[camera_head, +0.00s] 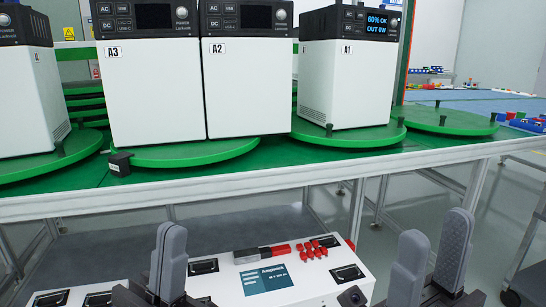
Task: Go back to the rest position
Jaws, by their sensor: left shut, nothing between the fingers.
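My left gripper (171,235) is low in the picture, left of centre, with its grey fingers pointing up and together. It is shut and holds nothing. My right gripper (435,232) is low at the right, with its two grey fingers apart and nothing between them. Both grippers are in front of the turntable line and below its edge in the picture, apart from the units on it. The lower parts of both grippers are cut off by the bottom edge of the picture.
White power units A3 (152,95), A2 (246,90) and A1 (345,85) stand on green turntables; A1's screen is lit. Another unit (25,105) is at far left. The line's metal front rail (230,188) crosses the picture. Red parts (312,249) lie on a white surface between my grippers.

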